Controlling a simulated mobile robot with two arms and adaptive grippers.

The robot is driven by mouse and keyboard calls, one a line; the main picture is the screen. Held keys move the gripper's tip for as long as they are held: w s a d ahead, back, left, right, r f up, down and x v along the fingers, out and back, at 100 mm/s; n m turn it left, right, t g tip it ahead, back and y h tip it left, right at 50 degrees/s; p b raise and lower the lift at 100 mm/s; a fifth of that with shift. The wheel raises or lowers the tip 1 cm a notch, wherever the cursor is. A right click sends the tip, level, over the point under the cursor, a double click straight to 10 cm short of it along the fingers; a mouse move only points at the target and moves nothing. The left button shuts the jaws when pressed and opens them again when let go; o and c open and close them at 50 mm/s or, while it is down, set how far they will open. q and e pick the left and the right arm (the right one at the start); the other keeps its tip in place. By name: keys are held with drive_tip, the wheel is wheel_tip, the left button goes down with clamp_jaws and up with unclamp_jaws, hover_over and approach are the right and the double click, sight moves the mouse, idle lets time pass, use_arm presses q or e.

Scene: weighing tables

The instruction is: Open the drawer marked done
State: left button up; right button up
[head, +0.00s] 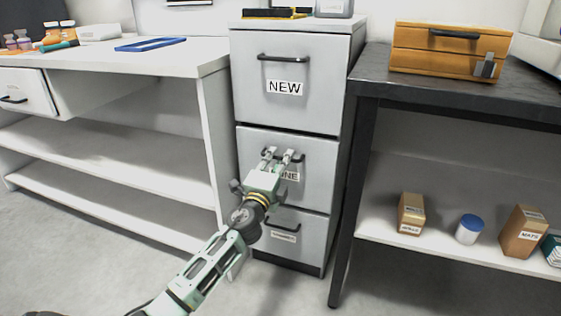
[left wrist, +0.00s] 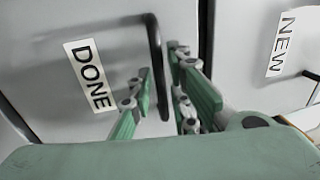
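The drawer marked DONE (head: 318,178) is the middle one of a grey three-drawer cabinet and looks shut, flush with its neighbours. Its dark bar handle (left wrist: 153,45) and DONE label (left wrist: 89,76) show clearly in the left wrist view. My left gripper (head: 278,154) is at this drawer's front and partly covers the label in the head view. Its fingers (left wrist: 160,68) are apart, with the handle bar between them in the left wrist view. I cannot tell whether they touch the bar. My right gripper is in neither view.
The NEW drawer (head: 310,112) above and a lower drawer (head: 310,245) are shut. A white table (head: 140,62) stands left. A dark-topped table (head: 370,72) stands right, bearing a wooden box (head: 410,60). Open floor (head: 110,255) lies in front.

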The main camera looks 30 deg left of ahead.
use_arm(q)
drive_tip(key=shift+w+a, duration=0.1)
drive_tip(key=shift+w, duration=0.25)
drive_tip(key=shift+c, duration=0.4)
clamp_jaws()
